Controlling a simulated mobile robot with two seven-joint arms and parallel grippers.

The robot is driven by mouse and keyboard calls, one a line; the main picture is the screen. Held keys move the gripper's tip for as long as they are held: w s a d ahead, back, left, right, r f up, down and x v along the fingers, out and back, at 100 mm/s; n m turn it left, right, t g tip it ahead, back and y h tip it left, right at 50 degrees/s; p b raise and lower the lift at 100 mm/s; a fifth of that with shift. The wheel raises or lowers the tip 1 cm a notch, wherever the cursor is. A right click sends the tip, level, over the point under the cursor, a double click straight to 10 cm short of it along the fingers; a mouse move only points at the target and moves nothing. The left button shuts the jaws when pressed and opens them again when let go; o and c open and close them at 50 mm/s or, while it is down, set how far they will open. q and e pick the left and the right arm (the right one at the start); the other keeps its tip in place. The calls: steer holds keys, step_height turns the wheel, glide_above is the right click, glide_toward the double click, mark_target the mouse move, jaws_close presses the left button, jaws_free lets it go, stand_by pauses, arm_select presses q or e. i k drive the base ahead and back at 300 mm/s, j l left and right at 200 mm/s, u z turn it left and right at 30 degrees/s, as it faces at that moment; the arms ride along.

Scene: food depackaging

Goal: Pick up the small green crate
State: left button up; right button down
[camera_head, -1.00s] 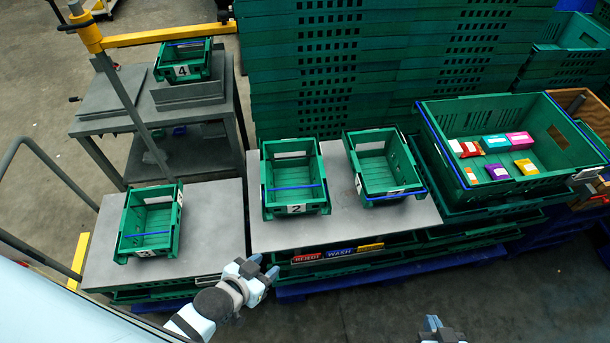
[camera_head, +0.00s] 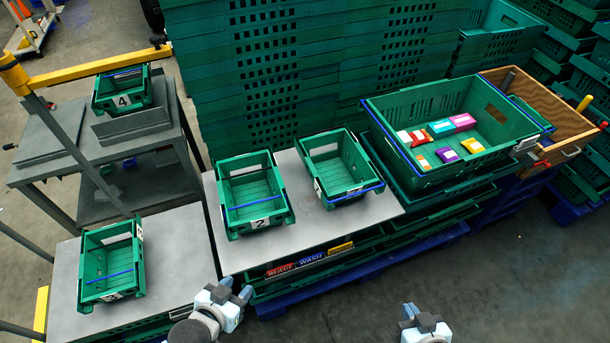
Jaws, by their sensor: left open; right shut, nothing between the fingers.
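Several small green crates are in view. Crate 2 (camera_head: 252,188) and another small crate (camera_head: 337,172) stand side by side on the grey middle table. A third crate (camera_head: 108,260) is on the grey table at the left, and crate 4 (camera_head: 139,95) is on a raised stand at the back left. All four look empty, with a blue bar across each. My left gripper (camera_head: 236,288) is open and empty near the middle table's front edge, apart from the crates. My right gripper (camera_head: 420,314) is shut and empty at the bottom, over the floor.
A large green crate (camera_head: 381,107) with several coloured packets stands right of the middle table (camera_head: 300,238). Tall green crate stacks (camera_head: 270,75) rise behind. A wooden box (camera_head: 540,105) is at the right. Floor at the lower right is clear.

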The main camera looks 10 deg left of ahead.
mark_target(333, 175)
steer(key=i+l, duration=0.35)
steer(key=l, duration=0.2)
steer(key=i+l+u, duration=0.3)
steer(key=l+u, duration=0.15)
steer(key=i+l+u, duration=0.2)
steer(key=l, duration=0.15)
steer(key=k+u, duration=0.1)
steer(key=u, duration=1.25)
